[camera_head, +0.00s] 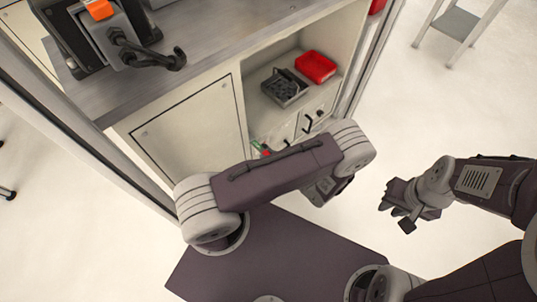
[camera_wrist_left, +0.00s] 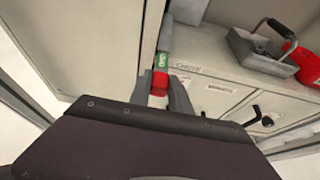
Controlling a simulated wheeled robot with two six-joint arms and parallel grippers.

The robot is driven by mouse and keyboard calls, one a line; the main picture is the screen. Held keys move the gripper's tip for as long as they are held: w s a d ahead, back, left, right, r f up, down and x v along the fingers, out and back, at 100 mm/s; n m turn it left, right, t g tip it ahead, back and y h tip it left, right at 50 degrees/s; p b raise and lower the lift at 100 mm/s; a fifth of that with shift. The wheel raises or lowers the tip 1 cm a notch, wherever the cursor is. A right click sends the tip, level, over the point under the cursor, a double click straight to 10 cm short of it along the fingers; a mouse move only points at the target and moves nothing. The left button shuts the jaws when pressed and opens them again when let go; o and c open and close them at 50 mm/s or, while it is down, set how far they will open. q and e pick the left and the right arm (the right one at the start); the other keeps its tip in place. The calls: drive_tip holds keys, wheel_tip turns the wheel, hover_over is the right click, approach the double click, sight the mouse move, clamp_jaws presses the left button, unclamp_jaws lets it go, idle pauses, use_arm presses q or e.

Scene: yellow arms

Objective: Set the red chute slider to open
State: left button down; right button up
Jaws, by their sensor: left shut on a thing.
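The red chute slider (camera_wrist_left: 160,83) is a small red block with a white part below it, in the left wrist view. It sits just below a green label (camera_wrist_left: 162,61) on a narrow upright strip beside the cabinet door. My left gripper (camera_wrist_left: 163,92) is shut on the slider, with grey fingers on either side of it. In the head view, a bit of red and green (camera_head: 262,150) shows just above my left arm, which hides the left gripper. My right gripper (camera_head: 395,211) is open and empty over the floor at the right.
A cabinet door (camera_head: 192,130) is left of the slider. A shelf right of it holds a grey tray (camera_head: 284,87) with a handle and a red bin (camera_head: 316,66). Drawers (camera_head: 311,117) with dark handles are below. Open floor lies to the right.

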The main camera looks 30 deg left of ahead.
use_arm(q)
drive_tip(key=c, duration=1.2)
unclamp_jaws()
drive_tip(key=shift+d, duration=0.15)
drive_tip(key=shift+f, duration=0.1)
drive_tip(key=p+v, duration=0.3)
drive_tip(key=v, duration=0.6)
